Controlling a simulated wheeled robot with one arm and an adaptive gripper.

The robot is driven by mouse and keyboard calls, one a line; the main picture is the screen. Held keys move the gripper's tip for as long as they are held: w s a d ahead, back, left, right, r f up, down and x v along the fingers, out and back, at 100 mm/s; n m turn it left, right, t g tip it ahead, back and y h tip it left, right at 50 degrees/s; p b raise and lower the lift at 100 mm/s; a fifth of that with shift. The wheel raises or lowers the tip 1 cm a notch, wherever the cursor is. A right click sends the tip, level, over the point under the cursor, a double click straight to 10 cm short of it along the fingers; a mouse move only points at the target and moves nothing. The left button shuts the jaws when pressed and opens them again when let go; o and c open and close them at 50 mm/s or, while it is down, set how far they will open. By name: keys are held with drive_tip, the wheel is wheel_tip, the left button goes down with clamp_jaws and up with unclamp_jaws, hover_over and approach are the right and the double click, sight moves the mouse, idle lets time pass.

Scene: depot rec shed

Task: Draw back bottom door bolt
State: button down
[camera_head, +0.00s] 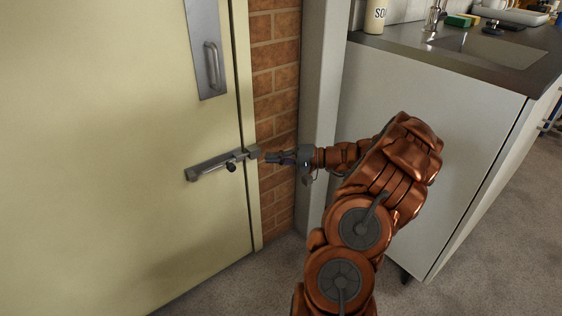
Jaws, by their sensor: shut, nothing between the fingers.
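The bottom door bolt (217,165) is a grey metal bar on a long backplate, low on the pale yellow door (120,160). Its dark round knob (231,167) hangs below the bar, toward the right end. The bolt's right end reaches the door's edge and the keeper (254,151) on the frame; how far it sits inside the keeper is too small to tell. My gripper (268,157) is shut and empty, pointing left in front of the brick strip. Its tips are just right of the keeper and apart from the knob; whether they touch the keeper I cannot tell.
A metal pull handle (212,65) on a plate is higher on the door. A brick wall strip (275,90) and a pale post (325,80) stand right of the door. A white counter unit (440,140) with a sink is close on the right. Carpet floor (240,285) is clear below.

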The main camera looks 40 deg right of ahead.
sight(230, 171)
drive_tip(key=w+a+f+b, duration=0.1)
drive_tip(key=w+a+b, duration=0.2)
drive_tip(key=a, duration=0.4)
drive_tip(key=shift+w, duration=0.8)
drive_tip(key=shift+a+f, duration=0.1)
drive_tip(key=shift+w+a+b, duration=0.2)
drive_tip(key=shift+a+b, duration=0.65)
drive_tip(key=shift+a, duration=1.85)
